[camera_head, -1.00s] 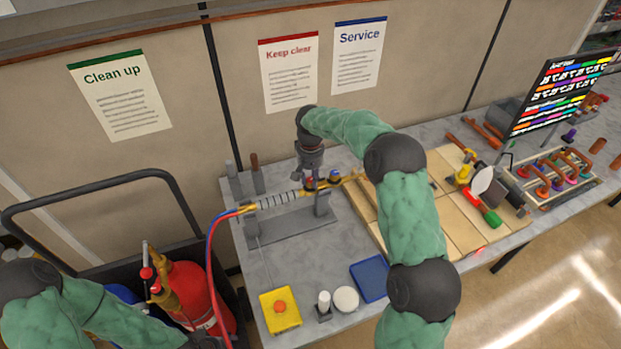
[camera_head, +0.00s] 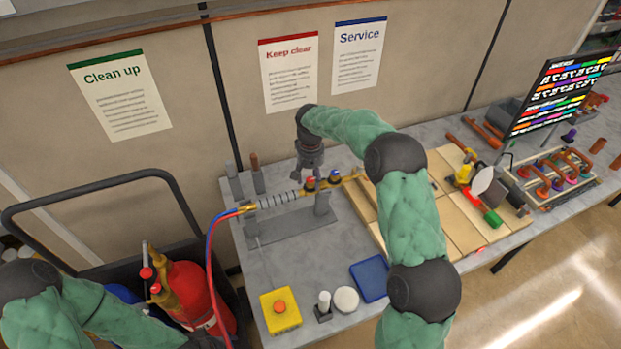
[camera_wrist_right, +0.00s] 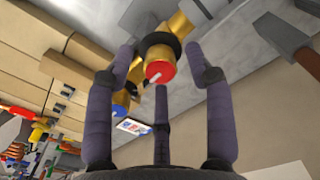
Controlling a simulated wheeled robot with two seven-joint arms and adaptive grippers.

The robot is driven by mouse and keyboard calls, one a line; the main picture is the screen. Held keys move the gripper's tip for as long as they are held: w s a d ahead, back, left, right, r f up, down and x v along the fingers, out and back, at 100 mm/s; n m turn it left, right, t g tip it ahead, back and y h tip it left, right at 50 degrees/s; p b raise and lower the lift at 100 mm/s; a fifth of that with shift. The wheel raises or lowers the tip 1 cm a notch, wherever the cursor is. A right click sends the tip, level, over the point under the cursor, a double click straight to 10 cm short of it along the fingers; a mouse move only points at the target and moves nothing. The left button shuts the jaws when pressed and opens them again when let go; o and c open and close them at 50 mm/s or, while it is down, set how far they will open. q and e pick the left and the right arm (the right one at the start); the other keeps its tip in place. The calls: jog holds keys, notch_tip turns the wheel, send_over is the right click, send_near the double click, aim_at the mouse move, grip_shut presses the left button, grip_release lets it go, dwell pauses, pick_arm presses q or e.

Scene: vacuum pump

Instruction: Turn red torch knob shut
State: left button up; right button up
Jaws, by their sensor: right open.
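The brass torch (camera_head: 262,204) lies across a grey stand (camera_head: 300,236), with red and blue hoses at its left end. Its red knob (camera_head: 309,184) faces up, left of the blue knob (camera_head: 335,174). My right gripper (camera_head: 309,173) points down just above the red knob. In the right wrist view, its three dark fingers (camera_wrist_right: 162,80) are spread open, and the red knob (camera_wrist_right: 159,71), with a pale pointer mark, shows between the fingertips with space around it. The blue knob (camera_wrist_right: 122,98) is partly behind a finger. My left arm shows at lower left; its gripper is not visible.
A red gas cylinder (camera_head: 190,290) stands in a dark cart left of the table. A yellow box with an orange button (camera_head: 280,309), a white round item (camera_head: 346,300) and a blue tray (camera_head: 370,276) lie in front. Wooden boards (camera_head: 465,226) lie right.

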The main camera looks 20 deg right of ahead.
aim_at(311, 180)
notch_tip(311, 180, up, 12)
jog(key=shift+f, duration=0.2)
dwell(0.6)
